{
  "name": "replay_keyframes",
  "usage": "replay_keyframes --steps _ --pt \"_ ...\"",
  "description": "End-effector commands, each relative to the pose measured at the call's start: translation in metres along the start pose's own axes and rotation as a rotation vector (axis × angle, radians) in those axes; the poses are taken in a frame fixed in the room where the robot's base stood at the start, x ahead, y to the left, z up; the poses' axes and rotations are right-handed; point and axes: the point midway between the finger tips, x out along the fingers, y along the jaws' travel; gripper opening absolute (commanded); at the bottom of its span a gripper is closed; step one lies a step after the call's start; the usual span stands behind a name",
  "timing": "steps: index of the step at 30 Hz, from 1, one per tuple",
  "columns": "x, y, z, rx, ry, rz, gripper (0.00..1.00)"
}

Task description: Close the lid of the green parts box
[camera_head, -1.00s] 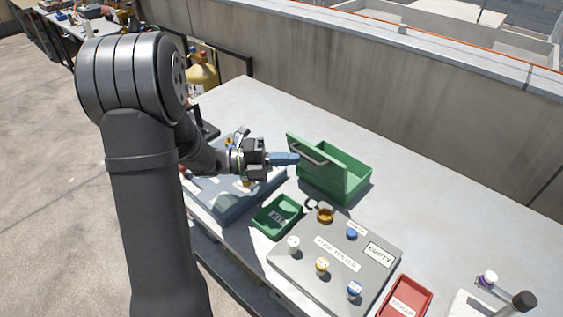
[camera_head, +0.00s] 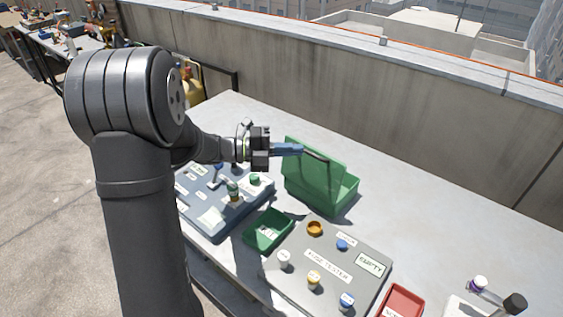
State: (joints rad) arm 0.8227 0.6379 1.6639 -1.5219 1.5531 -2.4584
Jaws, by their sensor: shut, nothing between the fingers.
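The green parts box (camera_head: 345,197) stands on the table, right of my gripper. Its lid (camera_head: 309,173) is raised as a steep green panel on the box's near left side and hides much of the inside. A dark handle (camera_head: 317,157) shows near the lid's upper edge. My gripper (camera_head: 299,149) is shut and empty, its blue fingers pointing right at the lid's top edge. The fingers overlap the lid in this view; I cannot tell whether they touch it.
A grey fuse tester panel (camera_head: 310,259) with knobs, a small green tray (camera_head: 254,239) and a red tray (camera_head: 404,300) lie in front. A blue-grey panel (camera_head: 215,222) sits below my arm. A concrete wall (camera_head: 420,130) runs behind. The table right of the box is clear.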

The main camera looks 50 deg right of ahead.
Motion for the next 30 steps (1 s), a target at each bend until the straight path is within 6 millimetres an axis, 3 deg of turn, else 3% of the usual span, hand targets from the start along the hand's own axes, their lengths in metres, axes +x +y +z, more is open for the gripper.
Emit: replay_keyframes --steps 12,30 --pt "0.049 -0.012 0.049 0.001 0.002 -0.001 0.00" --pt "0.112 0.015 0.112 -0.010 0.000 0.011 0.00"
